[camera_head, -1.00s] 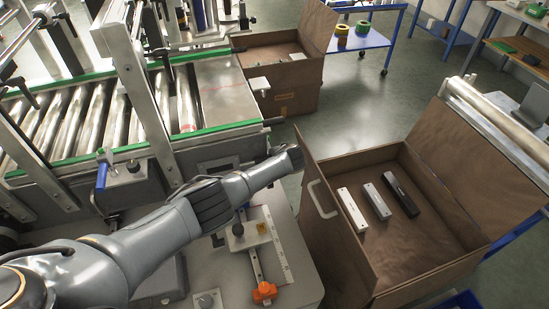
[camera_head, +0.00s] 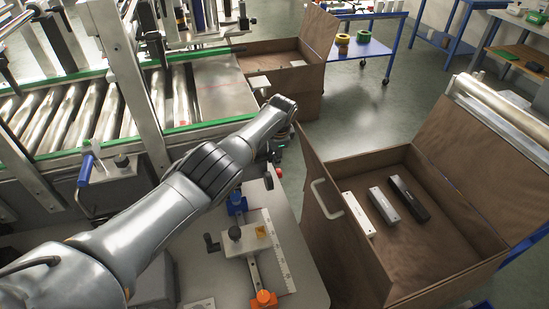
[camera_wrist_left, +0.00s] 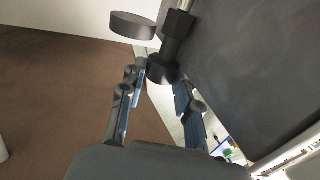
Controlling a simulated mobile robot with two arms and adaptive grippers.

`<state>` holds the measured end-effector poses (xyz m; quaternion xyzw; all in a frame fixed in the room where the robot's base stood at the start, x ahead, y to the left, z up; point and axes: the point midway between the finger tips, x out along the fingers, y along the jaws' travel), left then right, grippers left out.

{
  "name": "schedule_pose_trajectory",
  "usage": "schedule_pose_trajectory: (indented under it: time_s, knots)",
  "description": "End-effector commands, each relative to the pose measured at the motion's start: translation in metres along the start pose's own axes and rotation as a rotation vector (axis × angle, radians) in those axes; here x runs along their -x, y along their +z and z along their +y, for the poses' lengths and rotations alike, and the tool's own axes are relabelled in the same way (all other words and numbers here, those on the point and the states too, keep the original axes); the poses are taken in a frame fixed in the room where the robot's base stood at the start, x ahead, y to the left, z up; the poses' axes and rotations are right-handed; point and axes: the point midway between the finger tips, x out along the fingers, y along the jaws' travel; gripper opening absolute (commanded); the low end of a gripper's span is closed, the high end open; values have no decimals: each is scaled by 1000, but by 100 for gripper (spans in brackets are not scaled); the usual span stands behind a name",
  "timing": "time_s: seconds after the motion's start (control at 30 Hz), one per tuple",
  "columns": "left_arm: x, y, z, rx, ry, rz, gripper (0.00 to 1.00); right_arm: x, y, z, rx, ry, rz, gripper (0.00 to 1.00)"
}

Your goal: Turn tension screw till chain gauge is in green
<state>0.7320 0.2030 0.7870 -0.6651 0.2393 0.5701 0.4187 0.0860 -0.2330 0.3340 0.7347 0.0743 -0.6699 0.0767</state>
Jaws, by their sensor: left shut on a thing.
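My left arm crosses the head view from the lower left. My left gripper (camera_head: 285,133) is beyond its wrist, by the near end of the conveyor, and mostly hidden by the arm. In the left wrist view, the two fingers of the gripper (camera_wrist_left: 158,88) are at either side of the lower end of a black knobbed shaft (camera_wrist_left: 176,42) and shut on it. A black disc (camera_wrist_left: 133,25) sits beside this shaft. I cannot tell for sure that this is the tension screw. No chain gauge can be made out. My right gripper is not in view.
An open brown crate (camera_head: 335,250) with several bars stands right. The roller conveyor (camera_head: 70,120) is left. Open floor lies behind the crate.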

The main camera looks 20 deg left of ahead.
Motion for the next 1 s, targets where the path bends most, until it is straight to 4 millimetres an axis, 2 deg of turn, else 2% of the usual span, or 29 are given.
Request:
schedule_pose_trajectory:
  time_s: [0.17,0.2,0.3,0.7,1.0]
  knots:
    - [0,1,0,1,0,-1,1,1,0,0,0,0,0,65]
    - [0,1,0,1,0,-1,38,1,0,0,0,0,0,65]
    - [0,1,0,1,-1,-1,55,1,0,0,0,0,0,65]
    - [2,0,0,1,-1,0,55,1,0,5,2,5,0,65]
    - [26,0,-1,1,-3,3,55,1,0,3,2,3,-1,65]
